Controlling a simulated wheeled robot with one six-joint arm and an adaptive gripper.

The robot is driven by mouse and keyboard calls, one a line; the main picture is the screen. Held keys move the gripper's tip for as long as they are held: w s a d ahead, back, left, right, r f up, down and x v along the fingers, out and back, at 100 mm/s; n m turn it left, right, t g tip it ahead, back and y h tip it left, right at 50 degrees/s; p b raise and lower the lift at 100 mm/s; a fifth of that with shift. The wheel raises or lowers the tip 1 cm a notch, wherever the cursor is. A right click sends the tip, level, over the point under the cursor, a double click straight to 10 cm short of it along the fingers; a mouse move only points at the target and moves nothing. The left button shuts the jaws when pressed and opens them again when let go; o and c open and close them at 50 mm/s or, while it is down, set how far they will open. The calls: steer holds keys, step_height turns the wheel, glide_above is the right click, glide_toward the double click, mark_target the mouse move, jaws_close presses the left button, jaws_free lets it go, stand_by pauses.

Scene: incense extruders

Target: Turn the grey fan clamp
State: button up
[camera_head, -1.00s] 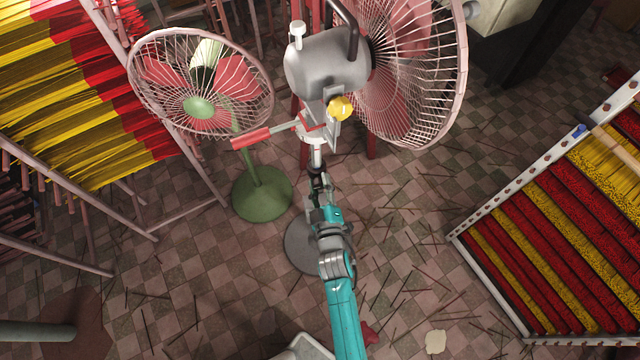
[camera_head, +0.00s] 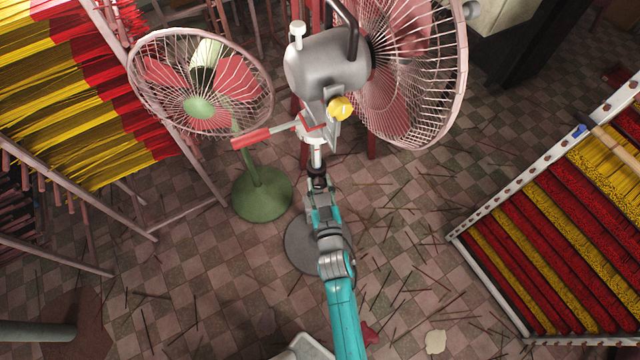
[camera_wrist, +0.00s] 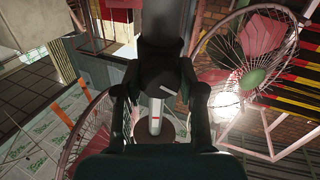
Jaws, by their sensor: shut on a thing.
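The grey fan (camera_head: 328,65) stands at the top centre of the head view, its cage facing right. The clamp is a dark collar (camera_head: 317,172) on its upright pole, below the motor housing. In the wrist view the dark clamp (camera_wrist: 160,78) lies between my fingers, with the pale pole (camera_wrist: 155,116) below it. My gripper (camera_head: 318,188) is shut on the clamp, reaching up from below in the head view; the wrist view also shows my gripper (camera_wrist: 160,92). The fingers partly hide the clamp, so its exact angle is unclear.
A green fan (camera_head: 200,107) stands close on the left, its round base (camera_head: 262,194) beside the grey fan's base (camera_head: 300,246). Incense racks stand left (camera_head: 185,200) and right (camera_head: 500,205). Loose sticks litter the tiled floor. A red-ended lever (camera_head: 252,138) projects left from the grey fan's neck.

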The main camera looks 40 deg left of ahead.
steer(key=m, duration=0.5)
steer(key=shift+m, duration=0.3)
steer(key=m, duration=0.5)
steer(key=shift+m, duration=0.4)
steer(key=o, duration=1.2)
steer(key=shift+c, duration=0.2)
steer(key=v, duration=1.2)
